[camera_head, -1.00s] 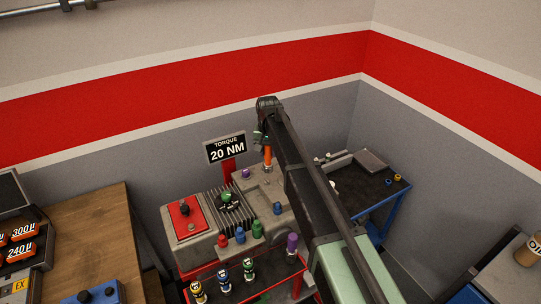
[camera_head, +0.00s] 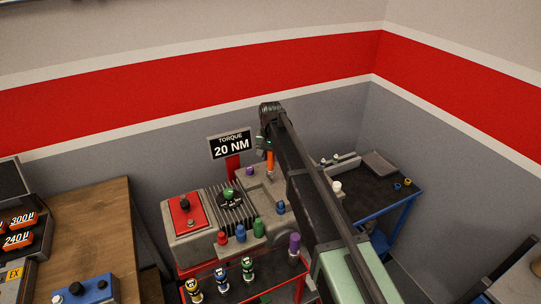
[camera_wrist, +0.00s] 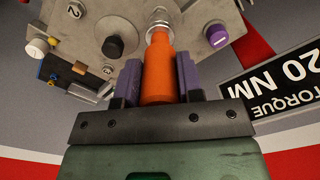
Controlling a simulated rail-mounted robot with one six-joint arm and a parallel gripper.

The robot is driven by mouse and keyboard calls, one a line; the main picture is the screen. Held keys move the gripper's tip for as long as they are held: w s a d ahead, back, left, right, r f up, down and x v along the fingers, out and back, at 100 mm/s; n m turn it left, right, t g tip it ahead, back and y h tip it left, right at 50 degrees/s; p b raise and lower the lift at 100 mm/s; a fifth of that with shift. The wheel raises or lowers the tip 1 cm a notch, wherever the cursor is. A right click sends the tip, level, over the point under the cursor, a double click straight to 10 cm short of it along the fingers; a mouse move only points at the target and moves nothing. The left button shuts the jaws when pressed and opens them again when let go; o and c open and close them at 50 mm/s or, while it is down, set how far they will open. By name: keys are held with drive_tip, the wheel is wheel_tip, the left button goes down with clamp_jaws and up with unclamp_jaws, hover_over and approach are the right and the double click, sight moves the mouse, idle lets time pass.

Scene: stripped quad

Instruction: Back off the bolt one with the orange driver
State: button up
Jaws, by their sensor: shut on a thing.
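My gripper (camera_wrist: 158,85) is shut on the orange driver (camera_wrist: 158,70), which sits between its purple finger pads. The driver also shows upright in the head view (camera_head: 270,161), below the end of my arm, over the grey housing (camera_head: 254,184). In the wrist view the driver's silver tip (camera_wrist: 159,17) reaches a round fitting on the metal plate (camera_wrist: 182,18). The bolt under the tip is hidden, and I cannot read a number beside it. A "2" is marked on the plate at upper left.
A purple cap (camera_wrist: 215,35) and a dark round knob (camera_wrist: 113,47) flank the driver. The torque sign (camera_head: 231,146) reading 20 NM stands behind the housing. Coloured sockets (camera_head: 240,233) line its front. A blue-framed cart (camera_head: 382,198) stands right.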

sight(271, 162)
drive_tip(key=shift+f, duration=0.5)
drive_tip(key=m, duration=0.4)
drive_tip(key=shift+r+m, duration=0.1)
drive_tip(key=shift+m, duration=0.2)
drive_tip(key=shift+f, duration=0.2)
drive_tip(key=shift+f+b, duration=1.2)
drive_tip(key=shift+b, duration=0.25)
drive_tip(key=shift+r+n, duration=0.1)
drive_tip(key=shift+n, duration=1)
